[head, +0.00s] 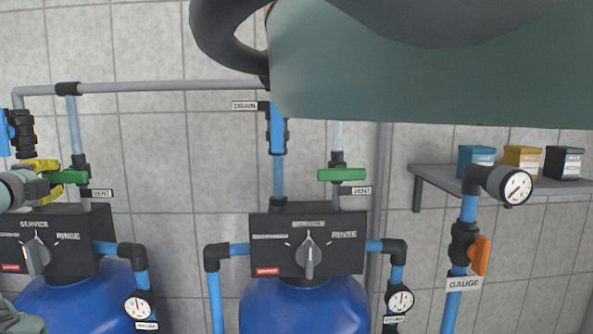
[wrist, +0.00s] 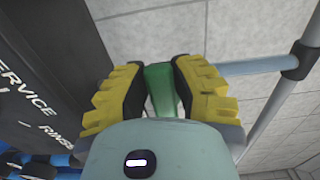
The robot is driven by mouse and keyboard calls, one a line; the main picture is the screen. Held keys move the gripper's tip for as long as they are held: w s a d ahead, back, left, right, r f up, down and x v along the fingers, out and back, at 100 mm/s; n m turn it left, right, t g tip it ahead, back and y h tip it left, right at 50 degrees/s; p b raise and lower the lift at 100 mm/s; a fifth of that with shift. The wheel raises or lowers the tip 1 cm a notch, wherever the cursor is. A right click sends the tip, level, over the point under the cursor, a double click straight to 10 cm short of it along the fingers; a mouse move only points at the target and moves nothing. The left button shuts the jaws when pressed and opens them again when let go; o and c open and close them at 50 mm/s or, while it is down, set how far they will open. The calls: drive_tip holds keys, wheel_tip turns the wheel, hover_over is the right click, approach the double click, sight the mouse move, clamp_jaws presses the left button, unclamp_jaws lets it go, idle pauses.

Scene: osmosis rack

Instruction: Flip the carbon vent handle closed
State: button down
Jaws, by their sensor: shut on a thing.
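A green vent handle (head: 70,177) sits on the left pipe, above a VENT label (head: 101,193), and lies level across the pipe in the head view. My gripper (head: 40,178) is at its left end, with yellow finger pads above and below. In the wrist view my gripper (wrist: 162,95) is shut on the green handle (wrist: 163,85), which runs between the two yellow pads. A second green vent handle (head: 341,174) lies level on the middle pipe, apart from my gripper. I cannot read which vent is the carbon one.
Below the handles are black valve heads with dials (head: 310,257) on blue tanks (head: 303,306). A grey pipe (head: 180,86) runs above. A shelf (head: 452,183) with small boxes and an orange-handled valve (head: 480,255) stand at right. My arm covers the top of the head view.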

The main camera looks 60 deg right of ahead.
drive_tip(key=c, duration=0.8)
unclamp_jaws()
drive_tip(key=shift+o, duration=0.2)
drive_tip(key=shift+s+a, duration=0.25)
drive_tip(key=shift+a, duration=0.3)
drive_tip(key=v, duration=1.1)
drive_tip(key=shift+s+d, duration=0.15)
drive_tip(key=shift+d, duration=0.05)
